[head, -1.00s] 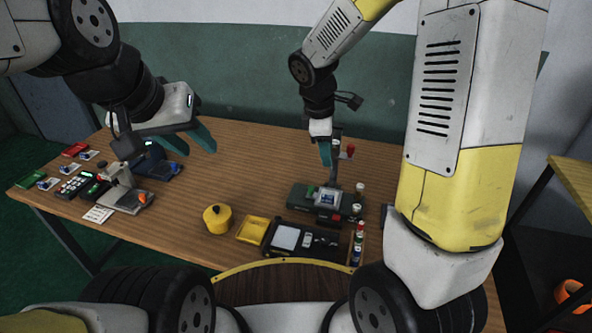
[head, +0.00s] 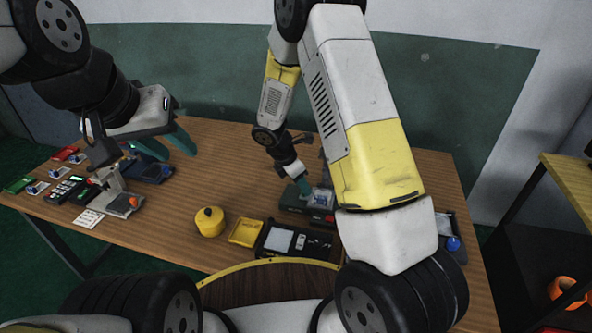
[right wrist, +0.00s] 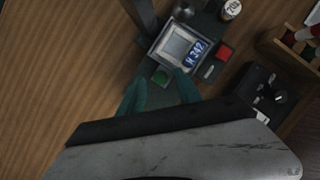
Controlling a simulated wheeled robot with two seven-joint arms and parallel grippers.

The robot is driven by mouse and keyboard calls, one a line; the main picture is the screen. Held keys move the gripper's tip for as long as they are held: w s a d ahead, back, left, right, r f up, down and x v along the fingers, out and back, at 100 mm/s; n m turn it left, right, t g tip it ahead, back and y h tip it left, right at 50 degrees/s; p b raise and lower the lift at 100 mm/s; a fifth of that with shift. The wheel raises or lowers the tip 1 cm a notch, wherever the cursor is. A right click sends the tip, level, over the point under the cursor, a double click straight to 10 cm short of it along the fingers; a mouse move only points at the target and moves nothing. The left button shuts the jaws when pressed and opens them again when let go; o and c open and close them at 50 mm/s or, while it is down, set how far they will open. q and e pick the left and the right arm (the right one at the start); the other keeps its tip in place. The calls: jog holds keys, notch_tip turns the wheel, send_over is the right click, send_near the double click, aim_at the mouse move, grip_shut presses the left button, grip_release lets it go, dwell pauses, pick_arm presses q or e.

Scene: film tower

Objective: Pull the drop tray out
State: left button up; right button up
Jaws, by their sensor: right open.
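A dark green machine (head: 291,201) with a post and a framed silvery plate stands right of the table's middle. I cannot tell which part is the drop tray. My right gripper (head: 303,185) is open at the machine's left; its teal fingers (right wrist: 160,92) reach toward the green button with a gap between them. Whether they touch is unclear. My left gripper (head: 168,147) is open and empty above the table's left part.
A yellow tray (head: 245,232) and a black device (head: 290,241) lie in front of the machine. A yellow pot (head: 209,222) stands to their left. Small instruments and a keypad (head: 66,188) crowd the left end.

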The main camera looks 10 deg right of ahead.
jog(key=shift+w+d+f, duration=0.1)
jog(key=shift+d+f, duration=0.15)
jog(key=shift+f, duration=0.4)
grip_shut()
dwell(1.0)
